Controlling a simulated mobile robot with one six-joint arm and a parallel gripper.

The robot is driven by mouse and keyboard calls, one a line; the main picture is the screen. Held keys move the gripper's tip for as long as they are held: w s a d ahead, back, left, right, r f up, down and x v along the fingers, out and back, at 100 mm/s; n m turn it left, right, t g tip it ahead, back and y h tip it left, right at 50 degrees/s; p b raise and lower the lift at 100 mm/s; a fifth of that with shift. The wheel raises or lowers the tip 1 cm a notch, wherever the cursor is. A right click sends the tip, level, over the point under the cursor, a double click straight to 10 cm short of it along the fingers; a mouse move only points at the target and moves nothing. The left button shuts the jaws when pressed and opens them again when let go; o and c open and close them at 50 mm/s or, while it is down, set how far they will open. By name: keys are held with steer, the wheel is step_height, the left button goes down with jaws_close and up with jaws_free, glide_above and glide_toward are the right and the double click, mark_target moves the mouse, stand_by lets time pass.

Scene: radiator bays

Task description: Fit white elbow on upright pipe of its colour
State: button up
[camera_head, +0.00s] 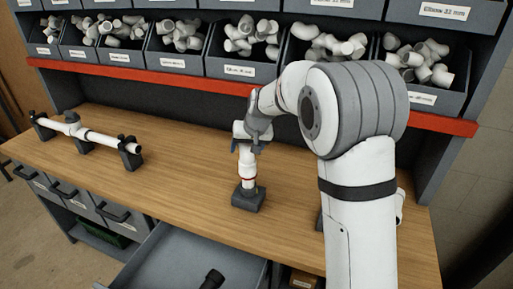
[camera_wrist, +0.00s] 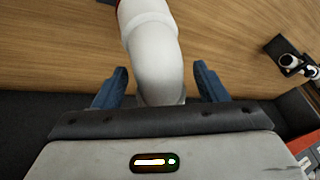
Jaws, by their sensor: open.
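A white upright pipe (camera_head: 249,172) with a red ring low on it stands in a dark base block (camera_head: 248,198) mid-bench. The white elbow (camera_head: 239,130) is at the top of this pipe, in line with it. It also shows large in the wrist view (camera_wrist: 150,45), curving from a collar down between my fingers. My gripper (camera_head: 248,146) is at the elbow, pointing down; in the wrist view its two blue fingers (camera_wrist: 158,88) stand apart on either side of the elbow, with gaps. How deep the elbow sits on the pipe cannot be told.
A white pipe assembly (camera_head: 85,136) lies in dark holders at the bench's left. Bins of white fittings (camera_head: 240,45) line the shelf above a red rail (camera_head: 170,80). An open drawer (camera_head: 195,262) juts out in front. My arm hides part of the right bench.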

steer(key=p+v, duration=0.2)
steer(key=v, duration=0.6)
steer(key=shift+p, duration=0.3)
